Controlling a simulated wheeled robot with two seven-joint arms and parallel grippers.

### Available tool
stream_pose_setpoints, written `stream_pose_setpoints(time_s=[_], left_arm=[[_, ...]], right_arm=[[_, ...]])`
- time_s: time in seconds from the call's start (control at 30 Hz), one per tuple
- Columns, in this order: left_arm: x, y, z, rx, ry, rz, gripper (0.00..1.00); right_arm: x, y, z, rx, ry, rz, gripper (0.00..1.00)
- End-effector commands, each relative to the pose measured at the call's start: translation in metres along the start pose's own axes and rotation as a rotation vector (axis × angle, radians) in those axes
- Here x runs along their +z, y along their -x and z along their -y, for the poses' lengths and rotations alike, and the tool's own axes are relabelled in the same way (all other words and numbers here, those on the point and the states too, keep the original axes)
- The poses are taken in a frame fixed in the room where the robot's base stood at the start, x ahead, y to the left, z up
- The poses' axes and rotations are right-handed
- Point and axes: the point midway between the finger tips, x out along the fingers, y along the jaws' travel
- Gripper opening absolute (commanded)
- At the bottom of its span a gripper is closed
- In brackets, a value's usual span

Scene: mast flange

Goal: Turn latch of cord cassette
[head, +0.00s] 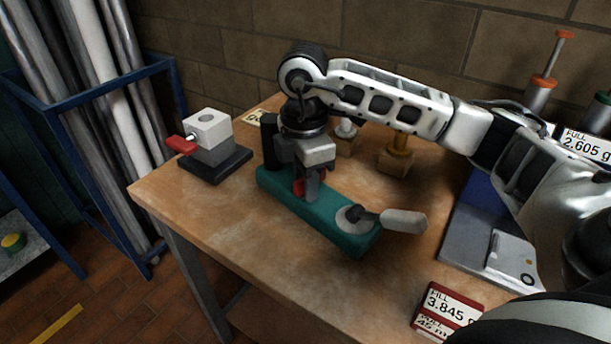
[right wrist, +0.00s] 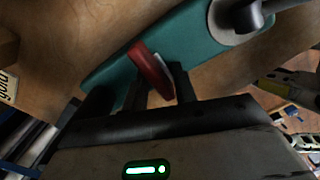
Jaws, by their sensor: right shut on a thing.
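The cord cassette (head: 325,223) is a long teal body lying on the wooden bench, with a black post at its far left end. A round disc and a crank with a pale grey knob (head: 404,220) sit at its near right end. Its red latch (head: 298,186) is mostly hidden by my right gripper (head: 309,192), which comes down from above. In the right wrist view the latch (right wrist: 150,70) stands between the two fingers of my right gripper (right wrist: 159,88), over the teal body (right wrist: 185,45). The right gripper is shut on the latch. My left gripper is not seen.
A pale block with a red handle (head: 181,145) stands on a dark base at the left bench corner. Wooden blocks with posts (head: 397,161) stand behind the cassette. A scale-like device (head: 515,258) is at right, a label (head: 445,310) at front. Bare bench (head: 230,217) lies left front.

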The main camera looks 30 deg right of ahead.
Motion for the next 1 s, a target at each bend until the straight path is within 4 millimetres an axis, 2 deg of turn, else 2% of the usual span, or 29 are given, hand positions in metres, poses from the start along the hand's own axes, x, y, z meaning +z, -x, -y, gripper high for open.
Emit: stream_pose_setpoints(time_s=[0.1, 0.13, 0.47, 0.83, 1.0], left_arm=[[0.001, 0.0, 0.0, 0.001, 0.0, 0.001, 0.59], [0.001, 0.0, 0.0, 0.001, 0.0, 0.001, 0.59], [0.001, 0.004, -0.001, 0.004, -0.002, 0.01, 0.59], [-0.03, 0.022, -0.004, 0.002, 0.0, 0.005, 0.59], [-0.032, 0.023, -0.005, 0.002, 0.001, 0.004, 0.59]], right_arm=[[0.0, -0.003, 0.001, -0.004, -0.003, 0.003, 0.15], [0.001, -0.002, 0.0, -0.004, -0.003, 0.003, 0.36], [0.0, 0.002, 0.001, -0.005, 0.002, 0.002, 0.36], [0.001, 0.047, 0.0, 0.001, 0.002, 0.0, 0.36], [0.001, 0.051, -0.001, 0.001, 0.002, -0.001, 0.36]])
